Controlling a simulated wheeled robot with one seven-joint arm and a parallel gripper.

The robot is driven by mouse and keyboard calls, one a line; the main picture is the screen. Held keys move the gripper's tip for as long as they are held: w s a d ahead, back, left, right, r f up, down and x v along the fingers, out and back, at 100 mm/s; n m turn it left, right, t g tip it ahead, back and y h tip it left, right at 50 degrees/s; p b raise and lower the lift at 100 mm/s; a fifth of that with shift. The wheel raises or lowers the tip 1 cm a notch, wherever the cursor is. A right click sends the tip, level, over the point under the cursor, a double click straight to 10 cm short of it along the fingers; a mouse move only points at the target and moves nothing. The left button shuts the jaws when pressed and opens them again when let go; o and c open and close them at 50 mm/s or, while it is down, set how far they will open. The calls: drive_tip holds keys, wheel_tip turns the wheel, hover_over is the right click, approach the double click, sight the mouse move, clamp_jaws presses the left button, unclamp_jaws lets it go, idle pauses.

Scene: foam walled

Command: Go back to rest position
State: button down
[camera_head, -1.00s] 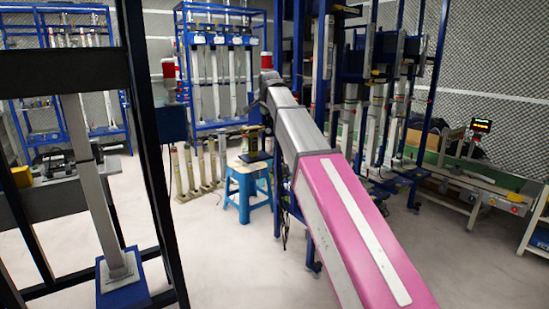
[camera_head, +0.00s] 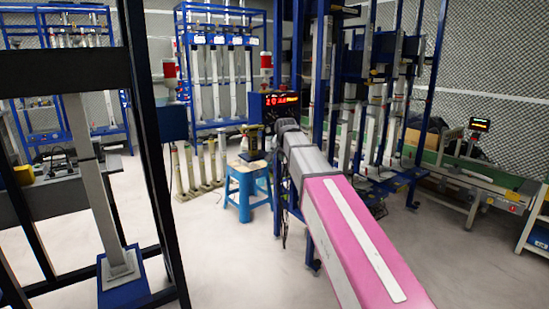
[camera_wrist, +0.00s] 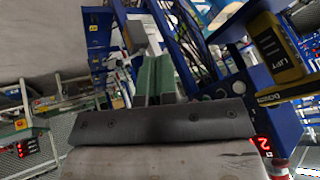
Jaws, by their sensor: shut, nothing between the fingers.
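My arm, pink and grey, reaches away from me through the right middle of the head view. Its far end is beside a blue upright frame (camera_head: 322,60); the fingers cannot be made out there. In the wrist view my gripper (camera_wrist: 157,65) shows as two green-sided fingers close together beyond a dark plate. The fingers are shut and hold nothing visible.
A black box with red digits (camera_head: 275,104) is just behind the arm's far end. A blue stool (camera_head: 246,190) stands left of the arm. A dark frame (camera_head: 148,150) is close on the left. A conveyor (camera_head: 480,182) is at right. Floor (camera_head: 230,265) between is clear.

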drive_tip(key=s+d+f+n+g, duration=0.1)
drive_tip(key=s+d+f+g, duration=0.1)
drive_tip(key=s+d+f, duration=0.3)
drive_tip(key=s+d+f+n+g, duration=0.2)
drive_tip(key=s+d+f, duration=0.3)
drive_tip(key=s+f, duration=0.9)
drive_tip(key=s+d+f+n+g, duration=0.2)
drive_tip(key=s+d+f, duration=0.3)
drive_tip(key=s+f, duration=0.5)
wheel_tip(320, 180, down, 6)
drive_tip(key=shift+s+d+r+g+h, duration=0.1)
drive_tip(key=shift+s+d+g+h, duration=0.15)
drive_tip(key=shift+d+g+h, duration=0.15)
